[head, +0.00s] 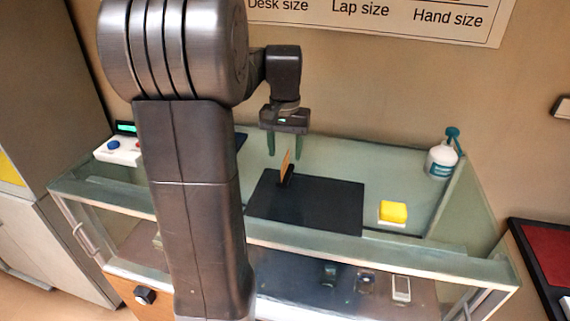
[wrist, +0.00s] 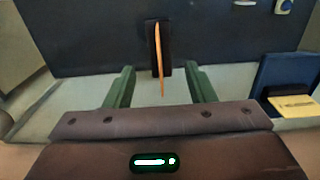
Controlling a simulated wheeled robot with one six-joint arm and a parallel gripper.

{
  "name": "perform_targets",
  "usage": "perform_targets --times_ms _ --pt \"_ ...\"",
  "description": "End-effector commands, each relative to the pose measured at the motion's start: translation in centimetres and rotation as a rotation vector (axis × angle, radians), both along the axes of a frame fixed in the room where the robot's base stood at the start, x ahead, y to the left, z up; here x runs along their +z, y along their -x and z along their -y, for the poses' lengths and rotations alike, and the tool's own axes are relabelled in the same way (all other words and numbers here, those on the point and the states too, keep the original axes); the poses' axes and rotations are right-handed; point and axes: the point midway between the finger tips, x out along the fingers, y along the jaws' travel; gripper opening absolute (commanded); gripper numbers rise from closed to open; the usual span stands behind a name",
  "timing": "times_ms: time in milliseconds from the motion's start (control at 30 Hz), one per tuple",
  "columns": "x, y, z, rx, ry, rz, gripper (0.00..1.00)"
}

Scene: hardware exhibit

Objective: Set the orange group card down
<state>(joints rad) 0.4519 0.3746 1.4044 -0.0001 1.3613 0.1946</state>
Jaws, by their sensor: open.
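The orange group card (head: 285,163) stands upright, slightly tilted, in a small black holder (head: 287,180) on the dark mat (head: 330,205) on the glass counter. In the wrist view the card (wrist: 158,60) shows nearly edge-on, as a thin orange strip in front of its black holder (wrist: 151,35). My gripper (head: 285,150) is above and behind the mat's far edge, with its green fingers pointing down. In the wrist view the fingers (wrist: 160,88) are spread apart, with the card's near end between or just beyond them. No contact with the card shows.
A white pump bottle (head: 441,160) stands at the back right. A white device with a blue button (head: 118,150) is at the left. Several small devices lie under the glass.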

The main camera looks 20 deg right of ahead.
Motion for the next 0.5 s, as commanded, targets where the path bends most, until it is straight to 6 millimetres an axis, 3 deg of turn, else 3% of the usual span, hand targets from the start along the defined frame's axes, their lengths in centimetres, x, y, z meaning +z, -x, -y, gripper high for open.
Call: perform_targets --times_ms 100,267,300,400,500 --pt "2.5 -0.1 0.0 0.000 0.002 0.004 0.50" --pt "4.7 0.0 0.0 0.000 0.000 0.000 0.50" --pt "5.0 0.0 0.0 0.000 0.001 0.001 0.48" --pt "5.6 0.1 -0.1 0.000 0.009 0.010 0.28" --pt "6.2 0.7 -0.6 0.000 0.044 0.052 0.28"
